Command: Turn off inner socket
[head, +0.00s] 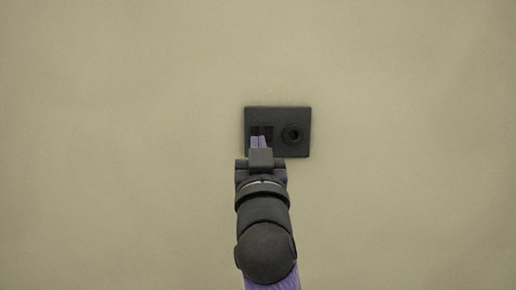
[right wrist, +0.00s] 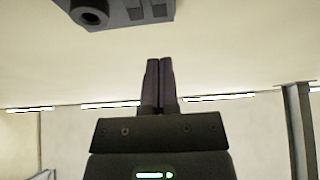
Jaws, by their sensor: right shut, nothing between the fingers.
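A dark rectangular socket plate (head: 278,113) is mounted on the pale wall. It has a round socket (head: 293,134) on its right half and a square switch (head: 261,131) on its left half. In the right wrist view the plate (right wrist: 118,16) is at the top edge and cut off, with the round socket (right wrist: 89,14) on the left. My right gripper (head: 259,141) is shut and empty, its purple fingers in front of the switch's lower part and hiding it. In the right wrist view the fingertips (right wrist: 159,62) point up, below the plate in the picture; contact cannot be told. My left gripper is not in view.
The wall (head: 400,130) around the plate is bare, with free room on all sides. In the right wrist view a grey column-like post (right wrist: 298,125) stands at the far right, and bright strips run along the background.

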